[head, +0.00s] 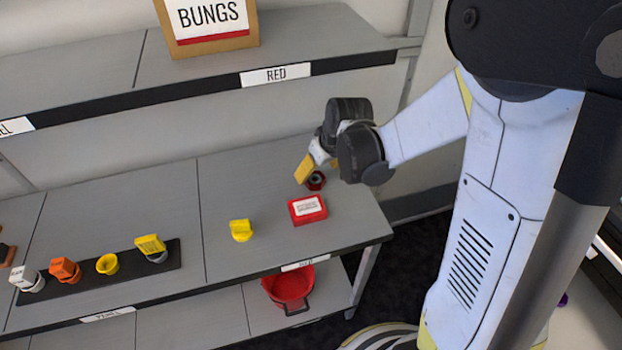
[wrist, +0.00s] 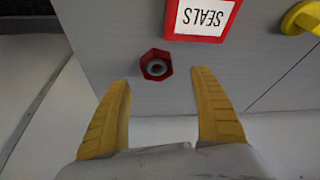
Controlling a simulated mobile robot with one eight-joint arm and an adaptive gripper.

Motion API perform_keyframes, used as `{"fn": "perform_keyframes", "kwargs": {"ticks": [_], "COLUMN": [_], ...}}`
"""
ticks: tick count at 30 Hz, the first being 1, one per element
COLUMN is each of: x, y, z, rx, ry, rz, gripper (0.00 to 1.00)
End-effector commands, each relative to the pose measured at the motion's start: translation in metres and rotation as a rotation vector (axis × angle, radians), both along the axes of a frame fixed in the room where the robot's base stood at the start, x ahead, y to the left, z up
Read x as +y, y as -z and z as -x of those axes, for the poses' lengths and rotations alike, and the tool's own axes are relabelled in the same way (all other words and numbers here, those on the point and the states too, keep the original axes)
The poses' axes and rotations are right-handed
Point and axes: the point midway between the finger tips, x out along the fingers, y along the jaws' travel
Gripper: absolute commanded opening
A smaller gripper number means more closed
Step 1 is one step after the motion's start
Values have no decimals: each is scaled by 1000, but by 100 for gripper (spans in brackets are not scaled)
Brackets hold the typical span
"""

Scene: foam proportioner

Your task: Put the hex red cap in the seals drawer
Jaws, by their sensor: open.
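The hex red cap (wrist: 155,65) lies on the grey shelf, its hexagonal rim red and its middle grey. In the head view the cap (head: 316,181) is at the shelf's right part, just below my gripper. My gripper (wrist: 162,95) is open, with its two yellow fingers apart and nothing between them. The cap is just beyond the fingertips in the wrist view, near the middle of the gap. A small red box labelled SEALS (wrist: 203,15) lies beside the cap; it also shows in the head view (head: 307,210). I cannot tell whether it opens.
A yellow part (head: 241,230) stands left of the red box. A dark mat (head: 85,290) farther left holds several yellow, orange and white parts. A red basket (head: 290,288) sits on the lower shelf. An upper shelf (head: 330,62) with a BUNGS box (head: 208,42) is above.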

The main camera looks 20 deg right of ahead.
Motion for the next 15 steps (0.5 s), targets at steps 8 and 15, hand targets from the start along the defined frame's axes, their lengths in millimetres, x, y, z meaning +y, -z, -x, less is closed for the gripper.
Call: {"fn": "perform_keyframes", "kwargs": {"ticks": [8, 15], "x": [0, 0], "y": [23, 57], "z": [-7, -19], "rx": [0, -1], "ry": [1, 0], "rz": [0, 0], "gripper": [74, 74]}}
